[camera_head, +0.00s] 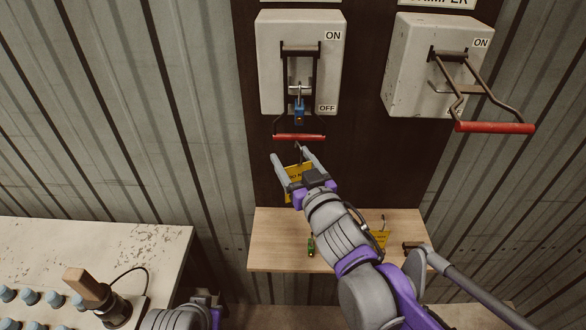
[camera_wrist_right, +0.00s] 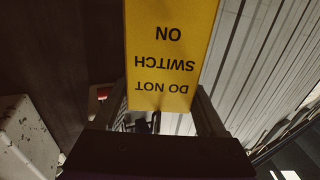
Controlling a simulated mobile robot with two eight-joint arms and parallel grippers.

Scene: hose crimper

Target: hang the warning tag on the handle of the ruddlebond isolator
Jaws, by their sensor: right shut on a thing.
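My right gripper (camera_head: 292,156) is shut on a yellow warning tag (camera_head: 297,172), just below the left isolator's handle. The tag reads "DO NOT SWITCH ON", upside down in the right wrist view (camera_wrist_right: 170,45). A thin dark hook rises from the tag to the handle's red bar (camera_head: 299,136); I cannot tell whether it is around the bar. The left isolator (camera_head: 272,60) has its handle down at OFF, with a blue padlock (camera_head: 299,116) on it. Its name plate is cut off, so I cannot read whether it is the ruddlebond one.
The right isolator (camera_head: 405,65) has its red-gripped handle (camera_head: 495,128) sticking out; its label ends in "IMPER". A wooden shelf (camera_head: 275,228) below holds a green padlock (camera_head: 311,246) and another yellow tag (camera_head: 381,238). A button console (camera_head: 130,240) stands at lower left.

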